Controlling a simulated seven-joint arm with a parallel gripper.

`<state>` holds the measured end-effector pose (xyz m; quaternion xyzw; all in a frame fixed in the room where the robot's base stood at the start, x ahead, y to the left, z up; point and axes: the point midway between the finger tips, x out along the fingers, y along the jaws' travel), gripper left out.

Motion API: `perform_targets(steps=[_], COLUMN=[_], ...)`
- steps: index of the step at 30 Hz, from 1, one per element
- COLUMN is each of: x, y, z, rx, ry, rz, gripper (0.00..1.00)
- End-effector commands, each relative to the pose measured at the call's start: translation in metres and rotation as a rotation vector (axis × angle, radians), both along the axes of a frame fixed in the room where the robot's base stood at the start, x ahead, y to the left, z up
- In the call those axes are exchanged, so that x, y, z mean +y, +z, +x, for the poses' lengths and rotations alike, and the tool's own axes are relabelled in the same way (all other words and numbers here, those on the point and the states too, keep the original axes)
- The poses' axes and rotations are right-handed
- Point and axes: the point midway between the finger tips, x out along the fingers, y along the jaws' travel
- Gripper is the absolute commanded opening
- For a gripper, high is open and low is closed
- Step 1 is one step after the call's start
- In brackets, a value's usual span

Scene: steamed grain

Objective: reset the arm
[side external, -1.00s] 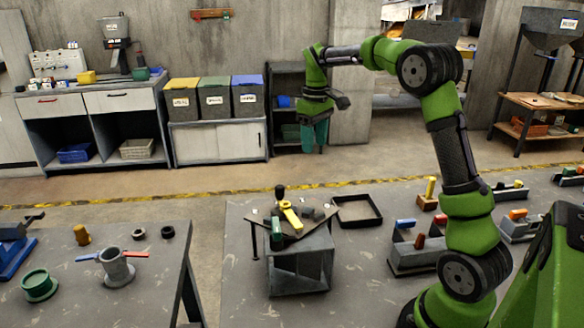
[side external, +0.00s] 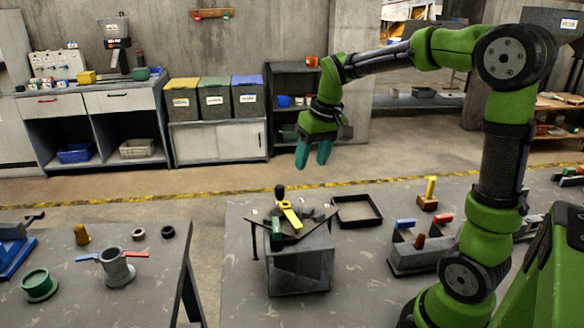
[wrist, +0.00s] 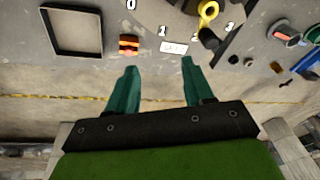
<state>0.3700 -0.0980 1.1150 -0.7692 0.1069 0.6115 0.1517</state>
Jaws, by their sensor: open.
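My gripper (side external: 313,154) is open and empty, with teal fingers on a green wrist. In the side external view it hangs in the air above and behind the small stand (side external: 300,265), with its fingers tilted down. In the wrist view the two fingertips (wrist: 157,66) are spread apart with nothing between them. A yellow lever (side external: 290,214) with a black knob and a green-handled part (side external: 276,234) sit on the stand's dark top. The yellow part also shows at the top of the wrist view (wrist: 208,12).
An empty black tray (side external: 357,224) lies right of the stand. A grey holder with coloured handles (side external: 410,258) and a wooden block with a yellow peg (side external: 428,203) stand further right. A left table (side external: 150,290) bears a green ring and a grey valve. The air around my gripper is clear.

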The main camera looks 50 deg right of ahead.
Motion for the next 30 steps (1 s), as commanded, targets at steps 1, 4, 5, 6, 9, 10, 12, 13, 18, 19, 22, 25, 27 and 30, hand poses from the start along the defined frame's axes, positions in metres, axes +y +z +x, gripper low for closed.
perform_targets(steps=[1,4,5,6,9,10,12,13,18,19,22,25,27,30], x=[0.02,0.052,0.061,0.072,0.096,0.101,0.112,0.116,0.128,0.129,0.131,0.131,0.131,0.13], y=[0.006,0.011,0.011,0.011,0.01,0.009,0.008,0.008,0.016,0.018,0.02,0.019,0.019,0.02], z=[-0.016,-0.044,-0.053,-0.065,-0.093,-0.1,-0.114,-0.119,-0.134,-0.134,-0.135,-0.134,-0.134,-0.134], rx=[-0.046,-0.129,-0.152,-0.185,-0.257,-0.278,-0.316,-0.33,-0.387,-0.394,-0.4,-0.399,-0.399,-0.399], ry=[-0.014,-0.046,-0.053,-0.06,-0.064,-0.06,-0.045,-0.035,0.015,0.019,0.029,0.029,0.028,0.028], rz=[0.012,0.046,0.055,0.07,0.106,0.114,0.131,0.136,0.145,0.146,0.147,0.146,0.147,0.147], gripper=[0.52,0.52,0.52,0.52,0.52,0.52,0.52,0.52,0.52,0.52,0.52,0.52,0.52,0.52])
